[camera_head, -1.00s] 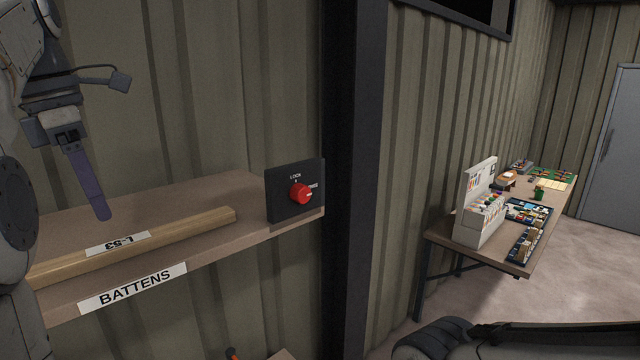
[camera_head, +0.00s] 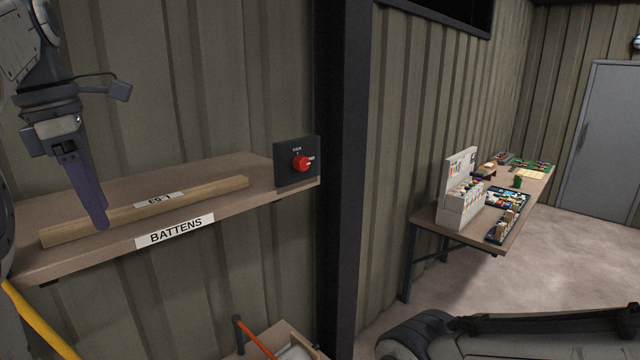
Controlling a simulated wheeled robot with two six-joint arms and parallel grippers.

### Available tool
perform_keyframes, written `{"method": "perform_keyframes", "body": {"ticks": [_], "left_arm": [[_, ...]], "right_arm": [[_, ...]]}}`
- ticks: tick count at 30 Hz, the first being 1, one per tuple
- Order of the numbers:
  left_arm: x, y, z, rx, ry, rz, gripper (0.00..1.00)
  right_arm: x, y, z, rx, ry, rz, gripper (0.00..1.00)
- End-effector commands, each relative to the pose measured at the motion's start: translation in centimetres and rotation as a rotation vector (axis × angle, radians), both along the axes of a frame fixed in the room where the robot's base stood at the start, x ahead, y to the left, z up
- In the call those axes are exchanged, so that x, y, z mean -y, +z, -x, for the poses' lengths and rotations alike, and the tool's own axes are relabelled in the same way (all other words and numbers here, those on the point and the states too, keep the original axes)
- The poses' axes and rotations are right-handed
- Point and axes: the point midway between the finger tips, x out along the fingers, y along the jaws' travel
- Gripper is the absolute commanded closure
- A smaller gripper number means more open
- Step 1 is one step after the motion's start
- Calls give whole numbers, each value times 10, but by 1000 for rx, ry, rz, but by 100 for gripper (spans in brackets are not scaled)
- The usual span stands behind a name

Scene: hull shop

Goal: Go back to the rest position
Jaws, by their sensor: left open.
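My left gripper (camera_head: 101,222) hangs from the left with its dark purple fingers pointing down. It is open with nothing seen in it. Its fingers overlap the near side of a wooden batten (camera_head: 210,193) in the picture; I cannot tell if they touch it. The batten lies on a brown shelf (camera_head: 225,168) and bears a white label. My right gripper is not in view. A grey arm link of mine (camera_head: 540,345) shows at the lower right.
A black panel with a red knob (camera_head: 301,163) stands at the shelf's right end. A dark post (camera_head: 340,180) rises beside it. Below is a box with an orange-handled tool (camera_head: 254,338). A workbench (camera_head: 430,214) with several items stands right, before open floor (camera_head: 590,250).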

Motion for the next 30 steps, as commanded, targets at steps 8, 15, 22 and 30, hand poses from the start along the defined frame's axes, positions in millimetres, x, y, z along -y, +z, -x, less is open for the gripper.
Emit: {"method": "perform_keyframes", "body": {"ticks": [8, 15, 22, 30], "left_arm": [[46, -51, -17, 18, -304, -18, 28], [109, -122, -25, 49, -736, -44, 28], [210, -248, 6, 108, -1471, -84, 28], [286, -396, 100, 202, -2397, -128, 28]], "right_arm": [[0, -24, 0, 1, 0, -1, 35], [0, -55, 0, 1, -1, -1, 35], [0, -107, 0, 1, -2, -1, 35], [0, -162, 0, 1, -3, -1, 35]]}}
